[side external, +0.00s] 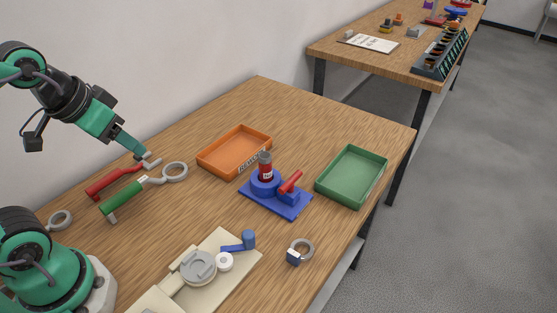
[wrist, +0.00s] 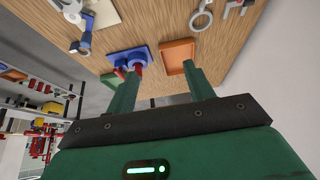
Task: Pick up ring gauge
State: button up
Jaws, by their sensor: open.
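A green-handled tool (side external: 122,203) with a grey ring (side external: 175,165) at its far end lies on the wooden table, left of the orange tray. It looks like the ring gauge, but other grey rings are also on the table. In the wrist view a grey ring (wrist: 192,22) shows at the upper right. My gripper (side external: 140,154) is open and empty above the table, near the forked end of a red-handled tool (side external: 113,182) and left of the ring. In the wrist view the gripper's two fingers (wrist: 162,88) are spread apart with nothing between them.
An orange tray (side external: 210,160), a blue fixture (side external: 262,203) with a red cylinder, and a green tray (side external: 329,192) stand to the right. A beige board (side external: 240,266) with valve parts is in front. Other rings lie at left (side external: 60,213) and front right (side external: 308,245).

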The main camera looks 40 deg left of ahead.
jog(key=w, duration=0.1)
jog(key=g, duration=0.6)
send_over(295, 252)
jog(key=f, duration=1.6)
jog(key=shift+w+a, duration=0.1)
jog(key=shift+a, duration=0.3)
jog(key=shift+d+f, duration=0.35)
jog(key=shift+f, duration=3.75)
jog(key=c, duration=1.1)
